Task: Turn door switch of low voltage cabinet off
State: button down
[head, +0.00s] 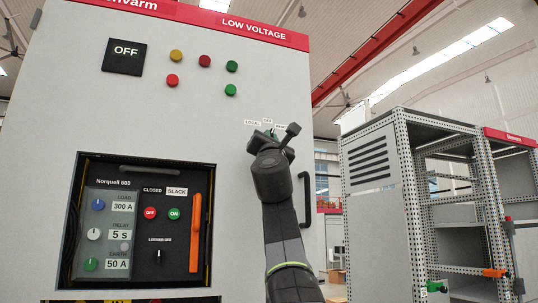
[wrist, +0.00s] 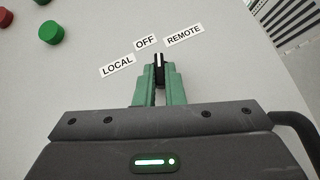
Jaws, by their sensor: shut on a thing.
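The door switch (wrist: 159,62) is a small black knob with a white pointer line on the low voltage cabinet (head: 130,120). Its labels LOCAL (wrist: 117,66), OFF (wrist: 146,43) and REMOTE (wrist: 184,34) fan out above it. In the wrist view, the pointer line runs nearly straight up, towards the space between OFF and REMOTE. My gripper (wrist: 158,80) has its green fingers on both sides of the knob, shut on it. In the head view, my gripper (head: 270,137) hides most of the switch.
A recessed panel (head: 145,220) with knobs, buttons and an orange handle (head: 195,232) sits to the left. Several coloured buttons and an OFF sign (head: 125,56) are above. A black door handle (head: 305,200) is close to my arm's right. An open-framed cabinet (head: 375,200) stands further right.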

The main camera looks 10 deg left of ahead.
jog(key=shift+w+d+n+g+y+b, duration=0.15)
jog(key=shift+n+g+y+b, duration=0.45)
jog(key=shift+n+y, duration=1.65)
jog(key=shift+d+n+g+y+b, duration=0.25)
jog(key=shift+n+g+y, duration=0.55)
jog(key=shift+n+y, duration=1.4)
jog(key=shift+a+n, duration=0.1)
jog(key=shift+n, duration=0.35)
jog(key=c, duration=1.5)
grip_release()
jog(key=shift+f, duration=0.1)
